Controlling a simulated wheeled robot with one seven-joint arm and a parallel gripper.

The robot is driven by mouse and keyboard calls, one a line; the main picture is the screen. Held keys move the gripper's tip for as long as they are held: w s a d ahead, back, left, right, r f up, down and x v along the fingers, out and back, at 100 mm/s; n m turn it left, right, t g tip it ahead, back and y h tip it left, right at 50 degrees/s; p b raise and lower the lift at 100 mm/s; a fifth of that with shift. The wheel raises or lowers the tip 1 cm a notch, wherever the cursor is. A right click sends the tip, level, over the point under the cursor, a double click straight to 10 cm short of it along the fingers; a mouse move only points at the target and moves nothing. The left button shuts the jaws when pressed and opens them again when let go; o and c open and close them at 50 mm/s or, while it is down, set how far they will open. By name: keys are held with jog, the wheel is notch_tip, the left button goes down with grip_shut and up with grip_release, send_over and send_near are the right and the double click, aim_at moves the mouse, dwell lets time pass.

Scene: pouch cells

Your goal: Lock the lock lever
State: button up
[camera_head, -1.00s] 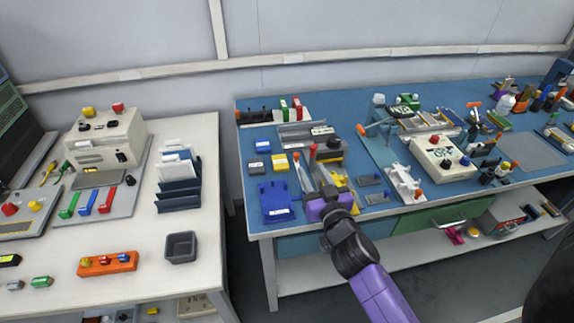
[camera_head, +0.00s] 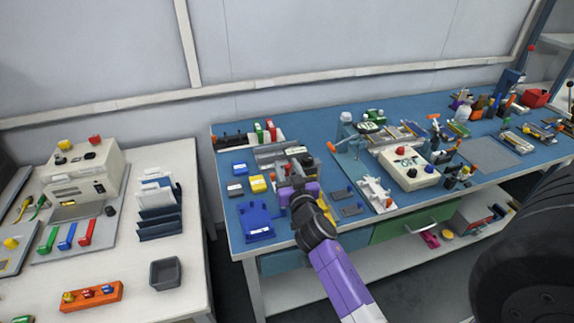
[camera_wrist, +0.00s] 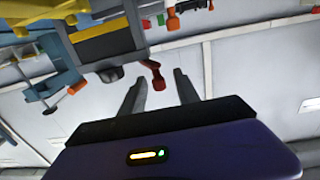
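A fixture with a grey, yellow-edged body (camera_wrist: 105,45) shows at the top of the wrist view. A small lever with red ends (camera_wrist: 157,76), which looks like the lock lever, sticks out from it. My gripper (camera_wrist: 157,82) is open, with its two dark fingers spread apart.
A blue tray (camera_head: 256,222) and a yellow box (camera_head: 257,184) lie left of my gripper. A white fixture (camera_head: 376,193) and a white control box (camera_head: 408,166) stand to the right. The white table (camera_head: 130,262) is further left, across a gap.

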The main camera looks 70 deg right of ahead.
jog(key=shift+d, duration=0.1)
grip_shut()
jog(key=shift+r+p, duration=0.1)
jog(key=shift+p, duration=0.3)
jog(key=shift+r+n+p, duration=0.2)
jog(key=shift+n+p, duration=0.1)
jog(key=shift+p, duration=0.85)
jog(key=shift+s+t+y+p, duration=0.1)
jog(key=shift+t+y+p, duration=0.3)
jog(key=shift+p, duration=0.25)
jog(key=p, duration=0.3)
jog(key=shift+s+f+n+t+y, duration=0.1)
jog(key=shift+n+t+y, duration=0.2)
jog(key=shift+n+t, duration=0.1)
jog(key=shift+d+f+p, duration=0.1)
jog(key=shift+f+p, duration=0.1)
jog(key=shift+p, duration=0.35)
jog(key=shift+s, duration=0.1)
